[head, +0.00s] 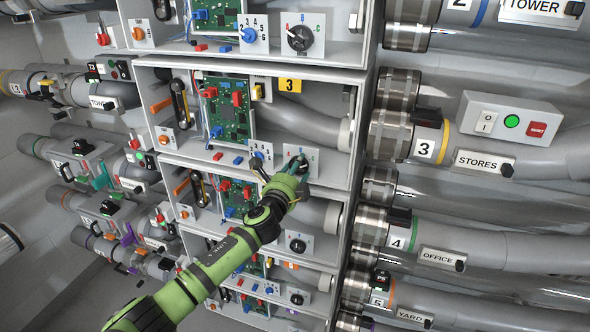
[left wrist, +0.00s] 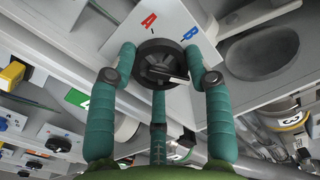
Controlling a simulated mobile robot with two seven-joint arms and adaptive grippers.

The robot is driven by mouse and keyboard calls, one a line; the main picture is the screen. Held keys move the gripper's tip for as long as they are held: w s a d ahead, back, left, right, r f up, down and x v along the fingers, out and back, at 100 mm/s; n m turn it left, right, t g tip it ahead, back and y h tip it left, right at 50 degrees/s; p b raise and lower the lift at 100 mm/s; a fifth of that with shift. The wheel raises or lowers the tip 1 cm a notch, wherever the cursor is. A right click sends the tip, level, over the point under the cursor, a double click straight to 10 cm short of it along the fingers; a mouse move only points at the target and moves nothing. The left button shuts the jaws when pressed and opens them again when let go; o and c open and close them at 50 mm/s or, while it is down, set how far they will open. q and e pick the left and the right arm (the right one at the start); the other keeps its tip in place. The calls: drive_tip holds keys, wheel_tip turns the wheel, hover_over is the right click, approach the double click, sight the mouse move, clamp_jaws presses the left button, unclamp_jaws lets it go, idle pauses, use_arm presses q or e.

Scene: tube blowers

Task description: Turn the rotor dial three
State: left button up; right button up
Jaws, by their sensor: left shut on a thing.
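The rotor dial (left wrist: 158,60) is a black round knob on a white plate with a red A, a blue B and a partly hidden green mark. It sits in the box with the yellow label 3 (head: 289,85). My left gripper (left wrist: 162,78) has its teal fingers around the dial, one on each side and a third below, shut on it. A pale mark shows on the knob's lower right. In the head view the gripper (head: 295,163) covers most of the dial and its plate (head: 312,152). My right gripper is not in view.
A blue dial (head: 257,154) on a numbered plate sits just left of the gripper. A green circuit board (head: 229,108) is farther left. The box's right wall (head: 356,125) stands close by. Similar dials (head: 298,246) sit in boxes above and below.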

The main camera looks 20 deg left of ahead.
use_arm(q)
drive_tip(key=shift+d, duration=0.25)
drive_tip(key=o, duration=1.2)
drive_tip(key=shift+c, duration=0.2)
drive_tip(key=shift+d, duration=0.2)
drive_tip(key=shift+a, duration=0.15)
drive_tip(key=shift+s+a+f, duration=0.1)
drive_tip(key=shift+s+a, duration=0.05)
drive_tip(key=shift+s, duration=0.45)
drive_tip(key=s, duration=1)
drive_tip(key=shift+s, duration=0.4)
